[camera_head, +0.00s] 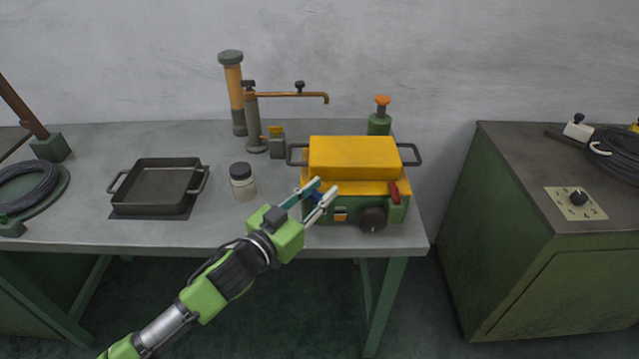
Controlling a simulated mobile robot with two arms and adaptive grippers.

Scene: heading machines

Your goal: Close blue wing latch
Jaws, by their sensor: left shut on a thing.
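The yellow-topped green machine (355,187) stands at the right end of the grey table. A blue wing latch (317,196) is on the left of its front, partly hidden by my fingers. My left gripper (322,194) reaches in from the lower left with its fingertips at the blue latch and is shut on it. A red latch (395,193) sits on the right of the machine's front. A black knob (372,219) and a small orange part (340,215) are below. My right gripper is not in view.
A dark tray (157,186) and a lidded jar (242,182) stand left of the machine. A post with a copper arm (290,94) and a green-orange plunger (380,117) stand behind. A green cabinet (550,240) is across a gap at right.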

